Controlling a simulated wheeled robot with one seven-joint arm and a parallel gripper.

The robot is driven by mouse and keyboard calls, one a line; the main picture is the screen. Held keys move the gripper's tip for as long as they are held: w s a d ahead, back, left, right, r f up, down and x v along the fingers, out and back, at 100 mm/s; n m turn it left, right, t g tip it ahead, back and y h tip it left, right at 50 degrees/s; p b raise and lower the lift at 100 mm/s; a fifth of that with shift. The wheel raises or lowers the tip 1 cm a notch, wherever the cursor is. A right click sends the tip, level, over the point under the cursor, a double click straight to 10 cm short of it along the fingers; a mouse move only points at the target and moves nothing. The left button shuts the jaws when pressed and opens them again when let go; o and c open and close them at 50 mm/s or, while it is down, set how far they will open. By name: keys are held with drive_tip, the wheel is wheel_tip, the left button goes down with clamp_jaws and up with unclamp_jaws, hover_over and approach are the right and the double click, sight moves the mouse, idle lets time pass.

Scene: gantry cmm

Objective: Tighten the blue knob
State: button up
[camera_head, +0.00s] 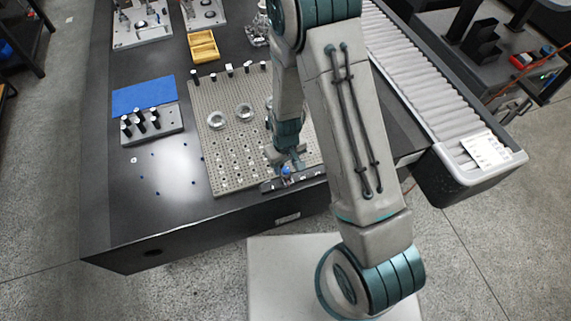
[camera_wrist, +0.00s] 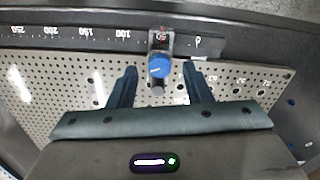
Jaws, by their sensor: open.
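The blue knob (camera_wrist: 160,66) sits on a slider on a dark ruler scale (camera_wrist: 75,40) at the edge of the perforated plate. In the wrist view the knob shows between and slightly beyond the fingertips of my gripper (camera_wrist: 158,75). The gripper is open, with a finger on each side and gaps to the knob; contact does not show. In the head view the knob (camera_head: 286,171) is a small blue spot just below my gripper (camera_head: 287,163), at the plate's front edge. My arm hides part of the plate there.
The perforated plate (camera_head: 225,165) carries several round metal parts. Left of it stand a grey block with black-topped pins (camera_head: 150,127) and a blue mat (camera_head: 143,95). A yellow tray (camera_head: 203,46) is further back. A roller conveyor (camera_head: 430,80) runs along the right.

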drive_tip(key=shift+f, duration=0.5)
clamp_jaws()
drive_tip(key=m+b, duration=0.2)
drive_tip(key=m, duration=0.1)
drive_tip(key=shift+f+m, duration=0.1)
drive_tip(key=shift+m, duration=0.3)
drive_tip(key=shift+m+b, duration=0.65)
drive_tip(key=shift+m, duration=1.95)
